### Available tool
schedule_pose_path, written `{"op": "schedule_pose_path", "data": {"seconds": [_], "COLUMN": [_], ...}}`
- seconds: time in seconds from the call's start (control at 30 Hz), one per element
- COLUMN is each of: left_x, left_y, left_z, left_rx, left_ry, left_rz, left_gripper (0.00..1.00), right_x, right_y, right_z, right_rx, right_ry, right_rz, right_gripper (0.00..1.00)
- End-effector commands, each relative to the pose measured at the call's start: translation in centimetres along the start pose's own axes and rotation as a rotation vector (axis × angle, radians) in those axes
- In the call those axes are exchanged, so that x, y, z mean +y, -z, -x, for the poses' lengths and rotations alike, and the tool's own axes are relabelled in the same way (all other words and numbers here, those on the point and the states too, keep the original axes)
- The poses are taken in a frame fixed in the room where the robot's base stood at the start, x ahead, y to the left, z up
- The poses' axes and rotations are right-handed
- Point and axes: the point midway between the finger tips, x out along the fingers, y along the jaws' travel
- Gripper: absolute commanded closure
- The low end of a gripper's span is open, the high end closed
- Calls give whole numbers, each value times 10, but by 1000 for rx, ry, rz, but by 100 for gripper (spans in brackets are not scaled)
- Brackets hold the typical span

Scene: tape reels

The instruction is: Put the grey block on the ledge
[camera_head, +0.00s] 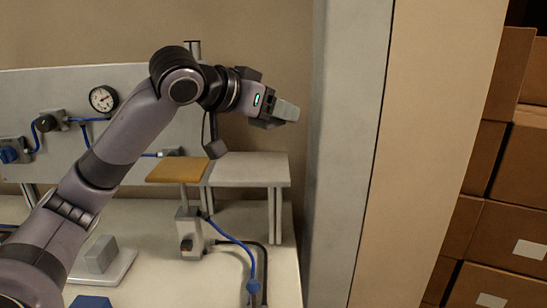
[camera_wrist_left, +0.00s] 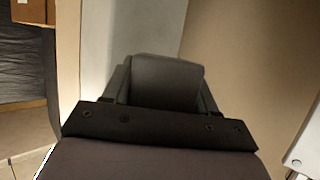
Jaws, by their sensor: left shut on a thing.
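My left gripper (camera_head: 275,113) is shut on a grey block (camera_head: 288,110), held in the air above and behind the right part of the table. In the left wrist view the block (camera_wrist_left: 166,82) fills the space between the two fingers. A pale grey raised ledge (camera_head: 250,172) on thin legs stands below the gripper at the table's right side. Its top is bare, and the block is well clear of it. My right gripper is not in view.
A wooden-coloured plate (camera_head: 177,171) adjoins the ledge on the left. Below it stand a grey fitting (camera_head: 189,232) and a blue hose (camera_head: 236,242). Another grey block (camera_head: 101,254) sits on a pale base. A grey pillar (camera_head: 345,150) rises right of the table; cardboard boxes (camera_head: 505,235) are stacked beyond.

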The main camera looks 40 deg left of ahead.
Motion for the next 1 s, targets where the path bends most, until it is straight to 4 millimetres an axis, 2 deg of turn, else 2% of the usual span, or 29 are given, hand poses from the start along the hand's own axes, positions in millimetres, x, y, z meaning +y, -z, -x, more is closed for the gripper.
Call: {"op": "schedule_pose_path", "data": {"seconds": [0.03,0.1,0.37,0.6,1.0], "left_x": [-1,0,0,0,0], "left_y": [-13,-23,-38,-66,-70], "left_z": [-5,-9,-16,-27,-29], "left_rx": [-2,-2,1,-1,2], "left_ry": [3,2,1,1,0], "left_rz": [-2,-2,0,0,0], "left_gripper": [82,82,82,82,82], "right_x": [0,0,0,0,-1], "right_y": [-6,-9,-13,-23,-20], "right_z": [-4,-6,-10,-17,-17], "right_rx": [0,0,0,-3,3], "right_ry": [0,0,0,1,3], "right_rz": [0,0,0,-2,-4], "right_gripper": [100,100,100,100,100]}}
